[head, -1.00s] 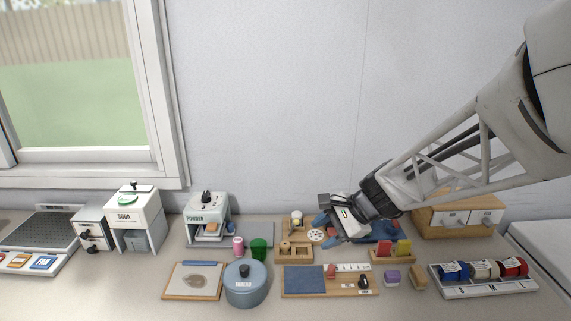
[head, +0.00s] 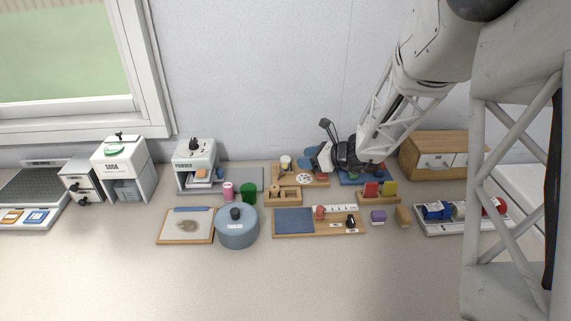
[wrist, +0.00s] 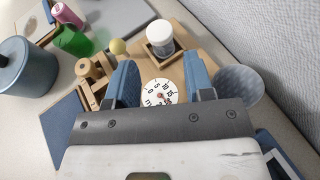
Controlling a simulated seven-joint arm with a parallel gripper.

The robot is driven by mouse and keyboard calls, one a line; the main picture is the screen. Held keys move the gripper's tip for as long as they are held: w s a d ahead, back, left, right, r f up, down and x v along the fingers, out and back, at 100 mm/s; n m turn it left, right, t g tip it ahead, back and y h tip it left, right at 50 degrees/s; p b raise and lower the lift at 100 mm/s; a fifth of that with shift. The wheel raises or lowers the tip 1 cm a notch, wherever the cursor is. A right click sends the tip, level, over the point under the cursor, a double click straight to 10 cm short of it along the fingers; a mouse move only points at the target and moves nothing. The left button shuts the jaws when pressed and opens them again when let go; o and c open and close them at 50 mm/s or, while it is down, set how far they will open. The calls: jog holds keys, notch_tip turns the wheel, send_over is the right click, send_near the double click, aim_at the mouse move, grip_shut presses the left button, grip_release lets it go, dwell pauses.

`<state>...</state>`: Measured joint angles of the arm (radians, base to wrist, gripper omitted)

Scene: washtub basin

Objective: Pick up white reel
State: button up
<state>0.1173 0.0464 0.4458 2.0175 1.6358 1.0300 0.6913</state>
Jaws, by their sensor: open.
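The white reel (head: 459,210) lies in a pale rack (head: 445,230) at the right of the head view, between a blue reel (head: 436,210) and a red reel (head: 490,206). My own arm partly covers the rack and its reels. My gripper (head: 318,157) is well to the left of the white reel and farther back. In the wrist view my gripper (wrist: 160,72) is open with two blue fingers apart and nothing between them. The wrist view does not show the white reel.
Below the fingers is a wooden board with a round dial (wrist: 159,93) and a white-lidded jar (wrist: 160,38). A card holder (head: 378,197), purple block (head: 378,217) and tan block (head: 403,217) stand left of the rack. The front counter is clear.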

aim_at(286, 158)
dwell(0.3)
jog(key=shift+x, duration=1.3)
jog(key=shift+a, duration=0.1)
jog(key=shift+x, duration=2.5)
jog(key=shift+c, duration=0.3)
jog(key=c, duration=0.7)
